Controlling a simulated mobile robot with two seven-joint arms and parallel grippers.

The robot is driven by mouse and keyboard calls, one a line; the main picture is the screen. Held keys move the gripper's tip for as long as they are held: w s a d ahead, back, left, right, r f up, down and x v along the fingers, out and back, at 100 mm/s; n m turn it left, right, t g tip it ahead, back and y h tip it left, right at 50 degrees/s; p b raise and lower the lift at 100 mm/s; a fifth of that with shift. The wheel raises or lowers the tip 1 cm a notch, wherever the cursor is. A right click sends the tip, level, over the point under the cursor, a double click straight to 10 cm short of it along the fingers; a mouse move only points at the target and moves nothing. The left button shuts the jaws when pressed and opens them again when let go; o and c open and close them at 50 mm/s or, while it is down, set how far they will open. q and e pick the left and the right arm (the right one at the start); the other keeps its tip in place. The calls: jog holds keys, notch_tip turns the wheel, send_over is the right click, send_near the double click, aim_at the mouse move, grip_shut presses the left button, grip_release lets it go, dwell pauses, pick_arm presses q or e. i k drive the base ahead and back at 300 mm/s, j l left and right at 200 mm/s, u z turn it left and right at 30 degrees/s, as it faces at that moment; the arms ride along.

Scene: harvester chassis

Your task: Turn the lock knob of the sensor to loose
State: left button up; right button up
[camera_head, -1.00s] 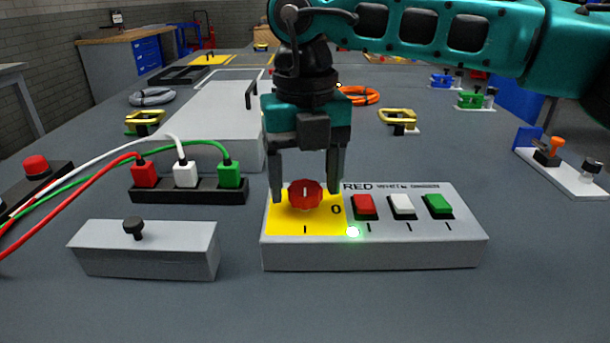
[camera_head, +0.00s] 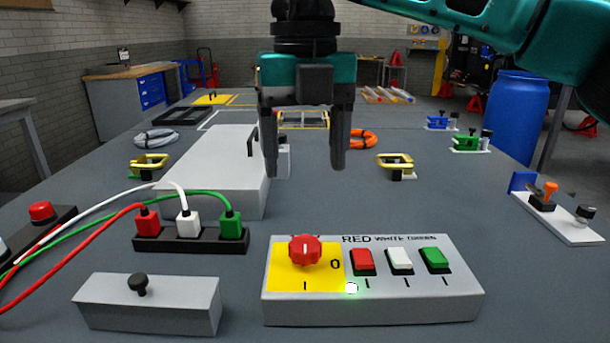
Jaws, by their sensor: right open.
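My right gripper (camera_head: 307,166) is open and empty. It hangs above and behind the control box, its two dark fingers pointing down and apart. No part is clearly marked as the sensor or its lock knob. A black knob (camera_head: 139,285) stands on a plain grey block (camera_head: 150,312) at the front left. On the right, a white plate (camera_head: 570,224) carries an orange-topped part (camera_head: 550,192) and a black-and-grey knob-like part (camera_head: 586,215). I cannot tell which knob is the sensor's. My left gripper is out of view.
The grey control box (camera_head: 400,307) has a red rotary knob (camera_head: 305,251) on a yellow panel, a lit green light and red, white and green switches. A black socket strip (camera_head: 190,240) holds cabled plugs. Yellow handles (camera_head: 395,164) stand behind. Bare table lies between box and white plate.

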aim_at(585, 212)
jog(key=k, duration=1)
